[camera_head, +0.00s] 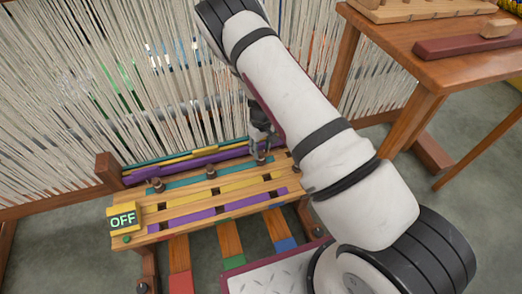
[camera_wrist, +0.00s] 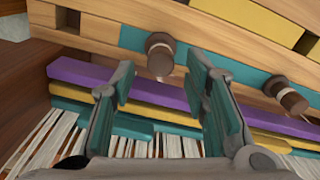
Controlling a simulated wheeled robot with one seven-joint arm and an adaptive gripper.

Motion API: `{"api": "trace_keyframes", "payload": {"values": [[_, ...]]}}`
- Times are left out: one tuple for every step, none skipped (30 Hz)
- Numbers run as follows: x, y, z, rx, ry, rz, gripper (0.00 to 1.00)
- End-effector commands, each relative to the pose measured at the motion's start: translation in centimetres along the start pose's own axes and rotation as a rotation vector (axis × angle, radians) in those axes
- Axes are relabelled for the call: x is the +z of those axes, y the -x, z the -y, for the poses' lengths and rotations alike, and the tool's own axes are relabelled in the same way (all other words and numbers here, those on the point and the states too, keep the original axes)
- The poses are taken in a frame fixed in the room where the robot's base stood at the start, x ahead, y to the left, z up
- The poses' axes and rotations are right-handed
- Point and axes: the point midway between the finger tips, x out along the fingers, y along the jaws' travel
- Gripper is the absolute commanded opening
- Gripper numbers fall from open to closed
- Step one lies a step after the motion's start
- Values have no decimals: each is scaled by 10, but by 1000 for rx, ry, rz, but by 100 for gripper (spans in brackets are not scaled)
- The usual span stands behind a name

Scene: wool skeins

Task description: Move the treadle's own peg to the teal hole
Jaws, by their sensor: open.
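The wooden peg board (camera_head: 190,200) has teal, yellow and purple strips. Three brown pegs stand along the teal strip (camera_head: 240,165): a left peg (camera_head: 157,184), a middle peg (camera_head: 211,172) and a right peg (camera_head: 260,159). My gripper (camera_head: 262,140) is open above the right peg. In the wrist view, the right peg (camera_wrist: 160,52) shows between and beyond the open, empty fingers (camera_wrist: 160,80); the middle peg (camera_wrist: 287,96) is off to the right. Red (camera_head: 181,283), green (camera_head: 233,261) and blue (camera_head: 285,243) tipped treadles lie below. Which peg belongs to which treadle is unclear.
A display reading OFF (camera_head: 123,219) sits at the board's left end. Loom threads (camera_head: 90,110) hang close behind, with purple and yellow bars at their foot. A wooden table (camera_head: 420,70) bearing a dark red block stands at the right.

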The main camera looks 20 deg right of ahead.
Motion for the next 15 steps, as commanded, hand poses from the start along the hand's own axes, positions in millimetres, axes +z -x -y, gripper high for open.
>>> {"api": "trace_keyframes", "payload": {"values": [[-1,16,0,-1,1,-3,42],[-1,23,0,-1,0,-3,42],[-1,32,0,-2,0,-3,42],[0,38,0,-2,1,-2,42],[0,45,0,-2,0,-2,42],[0,53,0,-2,0,-2,42],[0,58,0,-2,1,-1,42],[0,64,0,-2,0,-2,42],[0,70,0,-2,0,-2,42],[0,75,0,-2,1,-1,42],[0,79,0,-2,0,-1,42],[0,83,0,-2,0,-1,42],[0,86,0,-1,0,-1,42],[0,89,0,-1,0,-1,42],[0,91,0,-1,0,0,42]]}}
